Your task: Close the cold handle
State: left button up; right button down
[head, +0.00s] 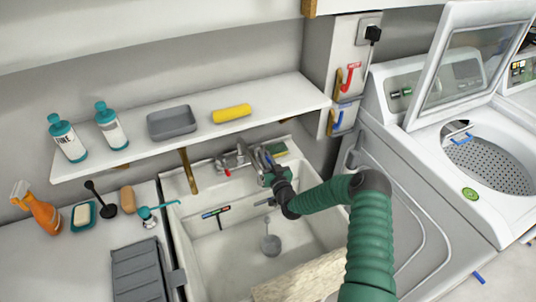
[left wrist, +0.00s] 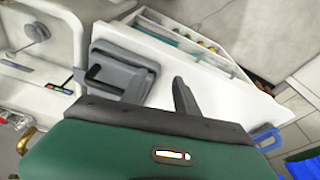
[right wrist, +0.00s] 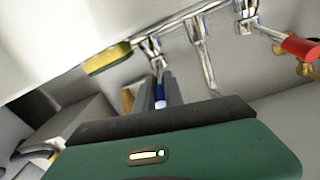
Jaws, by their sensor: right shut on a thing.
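The sink faucet (head: 241,156) stands at the back of the white sink and shows as chrome pipes in the right wrist view (right wrist: 200,50). Its blue-marked cold handle (right wrist: 159,92) is between the fingers of my right gripper (right wrist: 150,98). In the head view my right gripper (head: 270,170) is at the faucet's right side, where it partly hides the handle. The red hot handle (head: 227,171) is on the faucet's left side and shows in the right wrist view (right wrist: 300,48). My left gripper (left wrist: 140,92) is open, its fingers apart and empty, above the counter.
The white sink (head: 185,225) has a grey drain plug (head: 271,245) inside. A yellow-green sponge (right wrist: 108,59) lies near the faucet. A shelf (head: 285,95) overhangs the sink. Red (head: 350,75) and blue (head: 338,122) wall valves and a washer (head: 410,165) are at the right.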

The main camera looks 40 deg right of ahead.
jog(key=shift+d+r, duration=0.1)
jog(key=c, duration=1.5)
grip_release()
jog(key=shift+o, duration=0.2)
jog(key=v, duration=1.6)
jog(key=shift+s, duration=0.35)
jog(key=shift+a, duration=0.25)
